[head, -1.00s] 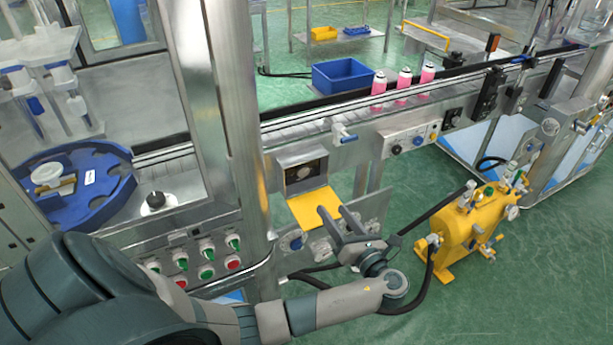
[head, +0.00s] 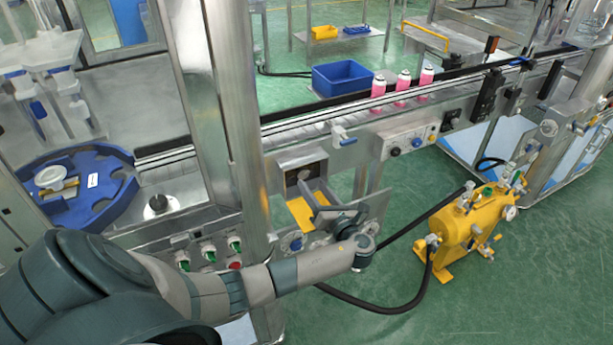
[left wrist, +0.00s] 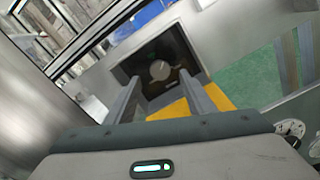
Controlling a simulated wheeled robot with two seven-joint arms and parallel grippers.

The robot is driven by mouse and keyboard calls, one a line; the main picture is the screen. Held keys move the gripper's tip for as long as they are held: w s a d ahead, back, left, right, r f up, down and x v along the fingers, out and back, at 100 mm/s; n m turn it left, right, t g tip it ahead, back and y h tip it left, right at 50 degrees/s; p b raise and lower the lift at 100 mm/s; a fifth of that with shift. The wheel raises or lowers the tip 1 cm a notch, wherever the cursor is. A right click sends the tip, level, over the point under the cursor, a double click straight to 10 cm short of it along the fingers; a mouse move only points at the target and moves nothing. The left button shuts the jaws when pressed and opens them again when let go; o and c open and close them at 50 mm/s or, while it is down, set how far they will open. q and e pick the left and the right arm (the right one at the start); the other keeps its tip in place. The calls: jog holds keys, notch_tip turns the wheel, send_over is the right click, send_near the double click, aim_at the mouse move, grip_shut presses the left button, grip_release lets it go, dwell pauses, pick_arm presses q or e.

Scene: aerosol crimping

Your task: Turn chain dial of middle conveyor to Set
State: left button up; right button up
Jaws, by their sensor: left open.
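A round grey dial (left wrist: 160,70) sits on a dark panel inside an open metal box, seen ahead in the left wrist view. In the head view the dial (head: 304,174) shows small in the open box under the middle conveyor. The box's yellow flap (head: 301,213) hangs open below it. My left gripper (head: 312,188) is open, its fingers pointing into the box over the flap. In the left wrist view the left gripper (left wrist: 160,78) has its fingers apart on either side of the dial's line, with nothing between them. I cannot tell the dial's setting. My right gripper is out of view.
The conveyor rail (head: 330,118) with pink cans (head: 402,88) runs above the box. A thick metal post (head: 225,120) stands left of it. A yellow tank (head: 470,230) with a black hose stands at right. A button panel (head: 208,252) is at lower left.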

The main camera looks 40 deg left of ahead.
aim_at(304, 174)
pick_arm(q)
jog(key=x, duration=0.5)
jog(key=shift+w+a, duration=0.15)
jog(key=shift+a, duration=0.15)
jog(key=c, duration=1.1)
